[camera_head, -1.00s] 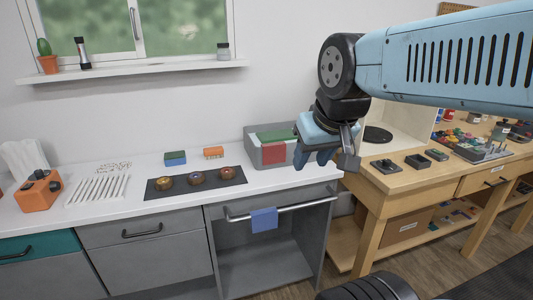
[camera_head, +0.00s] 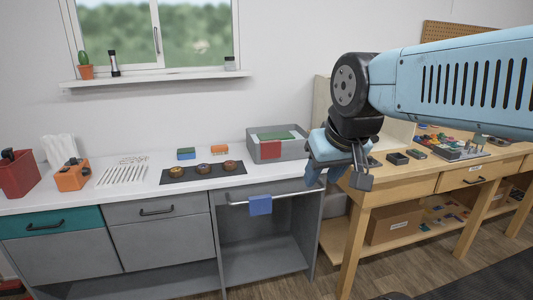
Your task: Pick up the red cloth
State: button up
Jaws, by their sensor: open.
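The red cloth (camera_head: 270,149) hangs over the front wall of a grey bin (camera_head: 294,150) at the right end of the white counter. A green cloth (camera_head: 276,135) lies along the top of the same bin, behind the red one. My gripper (camera_head: 338,183) is open and empty, to the right of the bin and nearer to me, in front of the gap between counter and wooden bench. It points downward and is apart from the cloth. The red cloth's front is in clear view; its part inside the bin is hidden.
A blue cloth (camera_head: 260,204) hangs on the rail (camera_head: 287,194) below the counter. A dark mat (camera_head: 203,173) with several round items lies left of the bin, with two sponges behind it. A wooden workbench (camera_head: 406,179) stands at right. Open floor lies in front.

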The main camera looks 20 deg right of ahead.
aim_at(269, 149)
jog(key=i, duration=0.75)
jog(key=z, duration=0.5)
jog(key=i, duration=0.85)
jog(key=z, duration=0.45)
jog(key=k, duration=0.8)
jog(key=z, duration=0.25)
jog(key=i, duration=0.8)
jog(key=u, duration=0.15)
